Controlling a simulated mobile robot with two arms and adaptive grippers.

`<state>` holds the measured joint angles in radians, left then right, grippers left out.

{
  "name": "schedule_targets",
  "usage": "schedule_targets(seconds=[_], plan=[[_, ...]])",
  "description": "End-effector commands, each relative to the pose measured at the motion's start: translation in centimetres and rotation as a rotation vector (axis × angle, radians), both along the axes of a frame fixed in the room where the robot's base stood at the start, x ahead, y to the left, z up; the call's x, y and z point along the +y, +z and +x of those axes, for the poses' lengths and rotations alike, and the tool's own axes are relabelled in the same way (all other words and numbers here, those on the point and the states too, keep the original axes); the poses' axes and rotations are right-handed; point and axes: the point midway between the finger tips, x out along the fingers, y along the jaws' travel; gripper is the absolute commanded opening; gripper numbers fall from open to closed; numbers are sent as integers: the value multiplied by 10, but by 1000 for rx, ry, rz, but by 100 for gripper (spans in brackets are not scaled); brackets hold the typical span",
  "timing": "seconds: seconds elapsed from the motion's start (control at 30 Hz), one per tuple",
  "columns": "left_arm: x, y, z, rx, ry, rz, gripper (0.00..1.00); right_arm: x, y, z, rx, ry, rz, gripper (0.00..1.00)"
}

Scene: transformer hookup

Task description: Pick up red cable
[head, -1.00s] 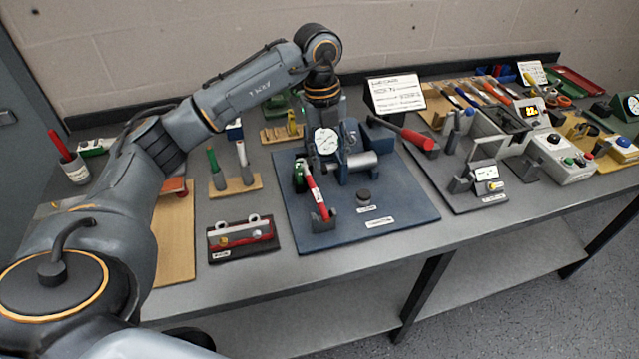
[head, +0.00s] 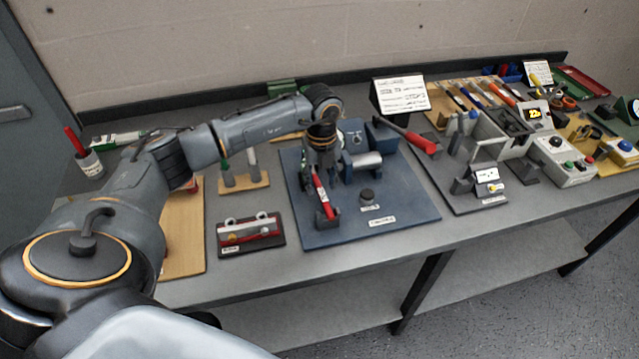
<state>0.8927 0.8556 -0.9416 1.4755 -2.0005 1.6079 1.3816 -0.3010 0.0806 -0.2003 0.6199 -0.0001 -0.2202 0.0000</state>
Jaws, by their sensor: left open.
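A red, rod-like piece (head: 323,196), which looks like the red cable, rests in a dark holder (head: 326,217) on the blue board (head: 400,208). It leans, with its lower end in the holder. My left gripper (head: 319,168) points down over its upper end. The jaws are open, and the fingers hide part of the piece. I cannot tell whether they touch it. My right gripper is not in view.
A grey cylinder fixture (head: 364,161) and a black knob (head: 367,196) stand close right of my gripper. A black tray (head: 250,248) lies left of the board. The front table strip is clear.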

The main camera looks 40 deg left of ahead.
Motion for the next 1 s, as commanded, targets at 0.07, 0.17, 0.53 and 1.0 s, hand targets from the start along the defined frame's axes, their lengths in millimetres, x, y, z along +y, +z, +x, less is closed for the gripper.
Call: schedule_targets(seconds=[0.07, 0.17, 0.53, 1.0], plan=[[0, -9, -1, 4, 0, 0, 43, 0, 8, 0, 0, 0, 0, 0], [0, -17, 0, 1, 0, 0, 43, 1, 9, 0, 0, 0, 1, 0], [0, -20, 0, -1, 0, 0, 18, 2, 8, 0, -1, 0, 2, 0], [0, -19, 0, -2, 0, 0, 0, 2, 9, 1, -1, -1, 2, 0]])
